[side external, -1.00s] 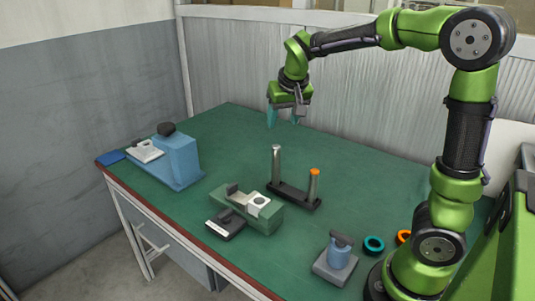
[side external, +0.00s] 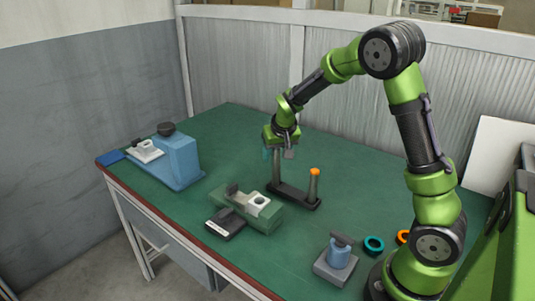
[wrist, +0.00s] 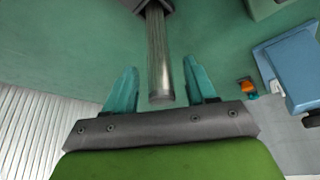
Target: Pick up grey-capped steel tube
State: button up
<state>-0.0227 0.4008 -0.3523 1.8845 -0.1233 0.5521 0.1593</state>
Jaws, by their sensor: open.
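The grey-capped steel tube (side external: 276,168) stands upright in the left end of a dark two-post holder (side external: 292,197). My gripper (side external: 279,150) is over its top end, pointing down. In the wrist view my gripper (wrist: 162,88) is open, with its teal fingers on either side of the tube (wrist: 158,55). Gaps show between the tube and both fingers. The tube's top is hidden by the gripper in the side view. An orange-capped tube (side external: 314,186) stands in the holder's right end.
A green fixture (side external: 262,215) and a small dark block (side external: 225,224) are in front of the holder. A blue machine (side external: 178,160) is at the left. A grey-blue device (side external: 337,262) and a teal ring (side external: 373,245) are at the front right. The back of the table is clear.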

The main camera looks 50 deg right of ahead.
jog(key=shift+x, duration=0.85)
jog(key=shift+r, duration=0.1)
jog(key=shift+c, duration=0.5)
grip_shut()
jog(key=shift+r, duration=0.15)
